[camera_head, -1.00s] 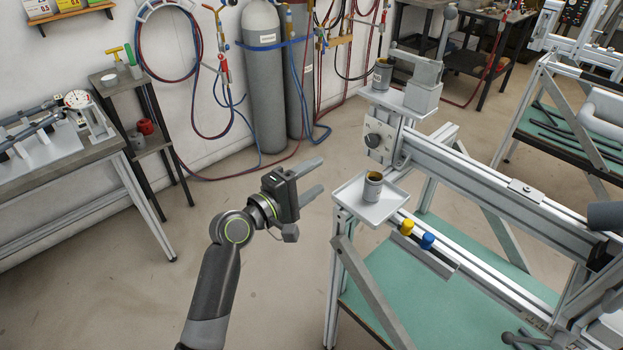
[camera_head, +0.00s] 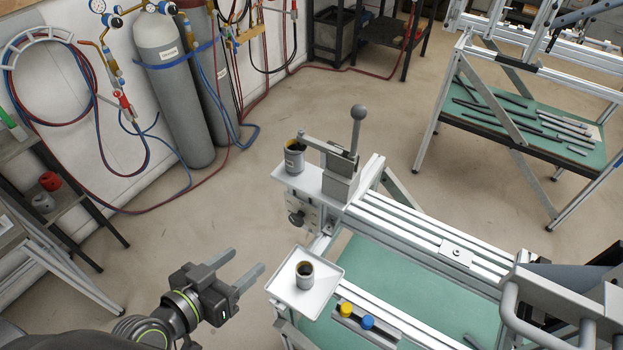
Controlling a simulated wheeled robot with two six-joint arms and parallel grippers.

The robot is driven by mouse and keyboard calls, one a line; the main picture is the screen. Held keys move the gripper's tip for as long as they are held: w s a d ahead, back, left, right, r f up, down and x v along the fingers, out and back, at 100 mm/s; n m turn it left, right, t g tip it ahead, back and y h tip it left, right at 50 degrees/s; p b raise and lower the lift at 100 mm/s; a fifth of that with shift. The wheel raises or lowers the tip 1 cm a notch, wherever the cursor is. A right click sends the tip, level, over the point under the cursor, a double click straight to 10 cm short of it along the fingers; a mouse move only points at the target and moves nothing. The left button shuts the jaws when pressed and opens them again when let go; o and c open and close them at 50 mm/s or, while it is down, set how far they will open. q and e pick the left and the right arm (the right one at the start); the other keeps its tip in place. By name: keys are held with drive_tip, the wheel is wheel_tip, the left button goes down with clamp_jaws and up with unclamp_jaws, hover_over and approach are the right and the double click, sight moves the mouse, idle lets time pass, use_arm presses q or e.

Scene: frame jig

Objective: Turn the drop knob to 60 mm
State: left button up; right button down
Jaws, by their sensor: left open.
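A small dark round knob (camera_head: 296,218) sits on a grey plate at the near end of the jig's upper rail, just under a small shelf (camera_head: 294,177). I take it for the drop knob. It is seen at a steep angle, and no scale or setting can be read. My left gripper (camera_head: 248,258) is open and empty, left of and below the knob in the head view, with its two fingers pointing up and right. It is apart from the knob. My right gripper is not in view.
A tin (camera_head: 294,157) stands on the shelf beside a ball-topped lever (camera_head: 358,113). Another tin (camera_head: 305,274) stands on a white tray (camera_head: 286,291) right of my left gripper. Open floor lies left of the jig.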

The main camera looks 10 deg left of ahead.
use_arm(q)
drive_tip(key=m, duration=0.1)
drive_tip(key=p, duration=0.4)
approach(294, 221)
drive_tip(key=x, duration=0.9)
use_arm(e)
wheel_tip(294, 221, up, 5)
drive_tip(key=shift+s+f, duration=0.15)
use_arm(q)
drive_tip(key=c, duration=0.9)
